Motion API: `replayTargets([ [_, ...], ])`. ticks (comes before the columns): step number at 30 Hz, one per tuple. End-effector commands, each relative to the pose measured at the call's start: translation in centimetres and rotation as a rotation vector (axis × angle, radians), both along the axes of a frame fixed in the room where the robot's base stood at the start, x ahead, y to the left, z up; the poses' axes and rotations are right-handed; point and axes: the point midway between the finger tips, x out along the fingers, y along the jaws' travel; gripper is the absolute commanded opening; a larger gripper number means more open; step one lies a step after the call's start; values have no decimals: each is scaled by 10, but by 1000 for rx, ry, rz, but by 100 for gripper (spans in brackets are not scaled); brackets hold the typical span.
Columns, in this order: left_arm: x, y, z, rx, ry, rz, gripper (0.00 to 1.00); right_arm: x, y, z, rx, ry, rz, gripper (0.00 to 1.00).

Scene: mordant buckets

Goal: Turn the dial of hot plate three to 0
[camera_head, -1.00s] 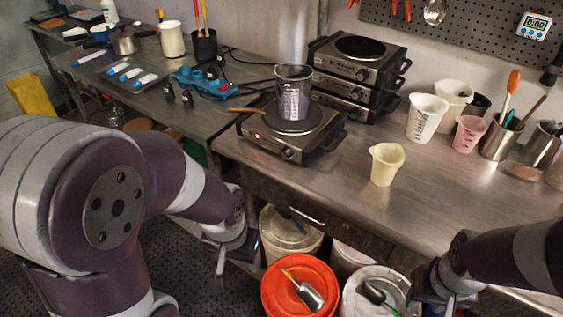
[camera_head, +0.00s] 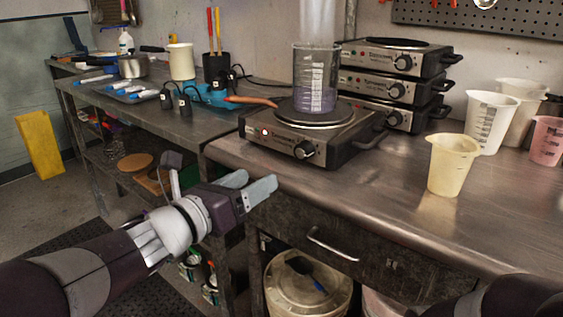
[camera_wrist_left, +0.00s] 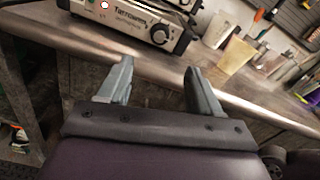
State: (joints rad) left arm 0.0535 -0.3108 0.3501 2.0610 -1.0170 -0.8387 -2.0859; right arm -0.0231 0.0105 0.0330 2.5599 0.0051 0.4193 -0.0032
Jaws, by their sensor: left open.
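A single hot plate (camera_head: 340,139) stands at the front of the steel bench, with a black dial (camera_head: 304,150) and a lit red light on its front. A glass beaker (camera_head: 315,85) of purple liquid sits on it, with vapour above. The hot plate (camera_wrist_left: 128,22) and its dial (camera_wrist_left: 158,35) also show at the top of the left wrist view. My left gripper (camera_head: 256,186) is open and empty in front of the bench edge, below and left of the dial, apart from it. I cannot read the dial's setting or a plate number. My right gripper is outside the views.
Stacked hot plates (camera_head: 397,75) stand behind. A cream cup (camera_head: 452,165) and measuring jugs (camera_head: 489,122) stand to the right. A brown-handled tool (camera_head: 250,101) juts out left of the beaker. A drawer handle (camera_head: 332,246) sticks out below the bench top.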

Motion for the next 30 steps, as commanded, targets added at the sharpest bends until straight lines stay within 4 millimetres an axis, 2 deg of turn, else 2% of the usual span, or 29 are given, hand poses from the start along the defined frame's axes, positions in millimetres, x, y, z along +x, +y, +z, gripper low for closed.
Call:
replayTargets([
  [5, 16, -13, -2, 33, -26, -3, 64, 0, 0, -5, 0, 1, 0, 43],
  [13, 71, -51, -2, 29, -23, 0, 64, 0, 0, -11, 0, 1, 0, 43],
  [18, 94, -68, -1, 30, -22, 3, 64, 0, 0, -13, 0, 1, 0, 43],
  [23, 102, -73, -1, 28, -22, 4, 64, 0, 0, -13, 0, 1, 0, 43],
  [30, 103, -74, -1, 28, -21, 5, 64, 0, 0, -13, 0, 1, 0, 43],
])
